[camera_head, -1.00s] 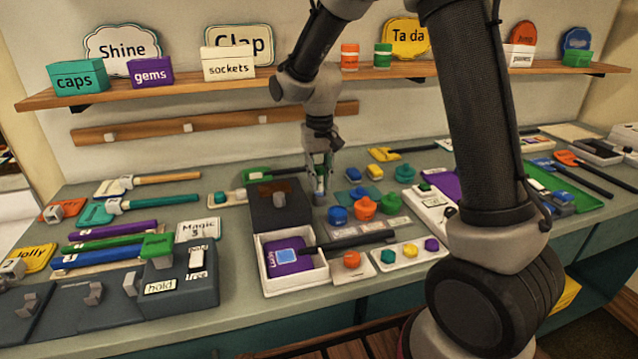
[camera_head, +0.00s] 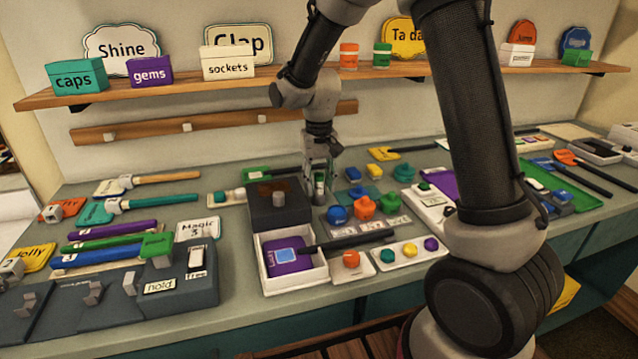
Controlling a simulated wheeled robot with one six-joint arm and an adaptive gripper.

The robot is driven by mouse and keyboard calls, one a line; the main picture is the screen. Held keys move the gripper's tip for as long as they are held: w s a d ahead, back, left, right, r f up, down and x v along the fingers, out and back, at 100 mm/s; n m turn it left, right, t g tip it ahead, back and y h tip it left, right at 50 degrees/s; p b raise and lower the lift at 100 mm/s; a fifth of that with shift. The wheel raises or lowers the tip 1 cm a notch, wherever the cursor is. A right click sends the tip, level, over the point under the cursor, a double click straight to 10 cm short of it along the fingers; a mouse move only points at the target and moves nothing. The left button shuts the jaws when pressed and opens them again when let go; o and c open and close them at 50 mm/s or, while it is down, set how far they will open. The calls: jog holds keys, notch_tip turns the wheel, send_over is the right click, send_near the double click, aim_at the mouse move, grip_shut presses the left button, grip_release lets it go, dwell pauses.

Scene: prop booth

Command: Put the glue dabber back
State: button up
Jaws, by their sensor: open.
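My gripper (camera_head: 319,196) points down over the middle of the counter, just right of a dark box with a grey knob. It is open, with its fingers around or just in front of a small upright piece with pale and green parts (camera_head: 319,182). This piece may be the glue dabber, but it is too small and covered to be sure. I cannot tell whether the fingers touch it. No other thing in view is clearly a glue dabber or its holder.
The dark box (camera_head: 265,214) stands close left of my gripper, behind an open white box (camera_head: 295,285) with a purple card. Blue, orange and green knobbed pieces (camera_head: 364,207) stand close right. Long-handled paddles lie left. A shelf (camera_head: 190,92) with labelled boxes runs along the wall.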

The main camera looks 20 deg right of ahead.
notch_tip(320, 180, up, 11)
jog(key=shift+r, duration=0.4)
jog(key=s+d+r+t, duration=0.2)
jog(key=s+d+r, duration=0.5)
jog(key=s+d, duration=0.3)
jog(key=s+d+t, duration=0.1)
jog(key=s+d, duration=0.1)
jog(key=s, duration=0.6)
jog(key=s+d+f+t, duration=0.1)
jog(key=s+d, duration=0.2)
jog(key=s, duration=0.5)
jog(key=shift+s+f, duration=0.25)
